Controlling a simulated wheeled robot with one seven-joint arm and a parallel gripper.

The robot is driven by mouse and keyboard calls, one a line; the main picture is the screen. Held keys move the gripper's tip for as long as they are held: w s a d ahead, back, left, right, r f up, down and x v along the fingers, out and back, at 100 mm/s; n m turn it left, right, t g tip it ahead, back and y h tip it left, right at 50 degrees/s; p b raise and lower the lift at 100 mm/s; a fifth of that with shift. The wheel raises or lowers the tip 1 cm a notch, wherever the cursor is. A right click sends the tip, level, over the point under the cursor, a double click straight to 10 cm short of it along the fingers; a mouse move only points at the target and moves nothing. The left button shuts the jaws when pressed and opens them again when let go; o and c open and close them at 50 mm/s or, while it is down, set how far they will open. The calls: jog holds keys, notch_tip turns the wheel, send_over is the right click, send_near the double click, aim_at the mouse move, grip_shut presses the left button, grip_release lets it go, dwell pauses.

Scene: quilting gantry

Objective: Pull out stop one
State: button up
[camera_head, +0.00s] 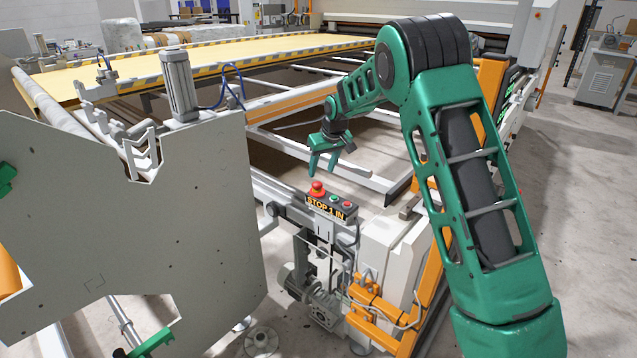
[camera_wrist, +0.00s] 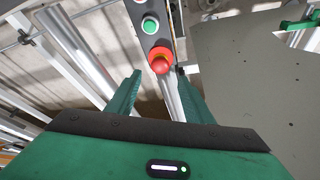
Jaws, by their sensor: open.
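The stop button is a red mushroom head (camera_head: 318,187) at the left end of a dark control box (camera_head: 330,211). Yellow lettering on the box's front reads "STOP 1 IN". My gripper (camera_head: 322,168) is open and empty, pointing down just above the red head. In the wrist view the red head (camera_wrist: 160,61) shows just beyond the fingertips, about midway between them (camera_wrist: 159,73). The fingers look apart from it. The box's lettered front is out of sight in the wrist view.
A green button (camera_head: 335,198) and a smaller red button (camera_head: 347,204) sit on the same box, right of the mushroom head. A large grey side plate (camera_head: 190,220) stands to the left. White and orange frame rails (camera_head: 330,158) run behind the box.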

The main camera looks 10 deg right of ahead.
aim_at(318, 183)
jog(key=x, duration=0.7)
jog(key=shift+r, duration=0.1)
jog(key=shift+c, duration=0.2)
jog(key=c, duration=1.1)
jog(key=shift+r, duration=0.95)
jog(key=o, duration=1.1)
jog(key=shift+o, duration=0.2)
jog(key=v, duration=1)
jog(key=shift+r, duration=0.25)
